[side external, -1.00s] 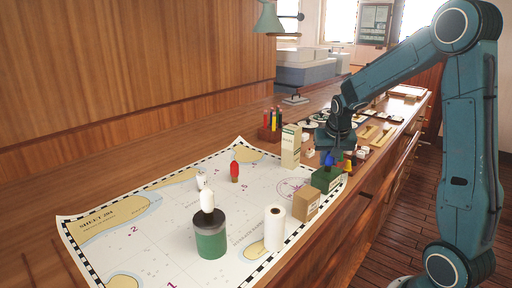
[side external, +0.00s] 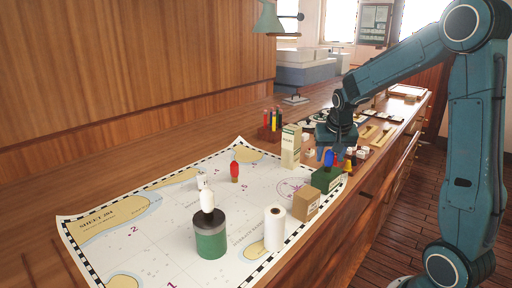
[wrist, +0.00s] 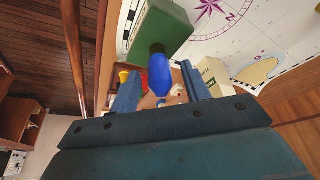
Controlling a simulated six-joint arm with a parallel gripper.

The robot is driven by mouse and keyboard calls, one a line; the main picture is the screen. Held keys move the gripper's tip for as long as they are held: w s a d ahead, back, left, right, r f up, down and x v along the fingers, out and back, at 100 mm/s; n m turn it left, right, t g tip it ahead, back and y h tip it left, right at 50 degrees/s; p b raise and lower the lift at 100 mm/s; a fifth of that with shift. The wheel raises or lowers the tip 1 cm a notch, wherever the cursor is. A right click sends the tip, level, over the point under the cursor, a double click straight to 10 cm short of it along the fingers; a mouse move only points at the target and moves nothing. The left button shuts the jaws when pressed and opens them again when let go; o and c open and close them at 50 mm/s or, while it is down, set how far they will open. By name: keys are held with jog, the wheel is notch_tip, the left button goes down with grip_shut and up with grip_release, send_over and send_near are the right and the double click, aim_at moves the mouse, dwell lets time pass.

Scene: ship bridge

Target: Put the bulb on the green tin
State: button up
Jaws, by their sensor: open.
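A blue bulb (side external: 329,158) with a dark base stands upright on top of the green box-shaped tin (side external: 327,181), near the front edge of the chart. The wrist view shows the blue bulb (wrist: 161,76) and the green tin (wrist: 165,25) beyond its base. My gripper (side external: 330,154) is open. Its two blue fingers (wrist: 160,92) are on either side of the bulb, with gaps between. A red bulb (side external: 235,172) stands on the chart. A white bulb-like piece (side external: 207,200) stands on a green cylinder with a black lid (side external: 211,240).
A white roll (side external: 275,230), a brown box (side external: 306,204) and a tall cream carton (side external: 291,146) stand near the tin. A pen holder (side external: 270,133) and several small items lie farther back. The chart's left side (side external: 150,225) is mostly clear.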

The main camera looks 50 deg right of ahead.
jog(key=v, duration=1)
jog(key=shift+r, duration=0.15)
jog(key=shift+a, duration=0.1)
jog(key=s+a+n+t+y, duration=0.1)
jog(key=s+a+n, duration=0.4)
jog(key=a, duration=0.5)
jog(key=s+a+n+t+y, duration=0.1)
jog(key=s+a+n, duration=0.4)
jog(key=s+a, duration=0.5)
jog(key=shift+a+f+t+y, duration=0.2)
jog(key=shift+f+t+y, duration=0.25)
jog(key=shift+y, duration=0.25)
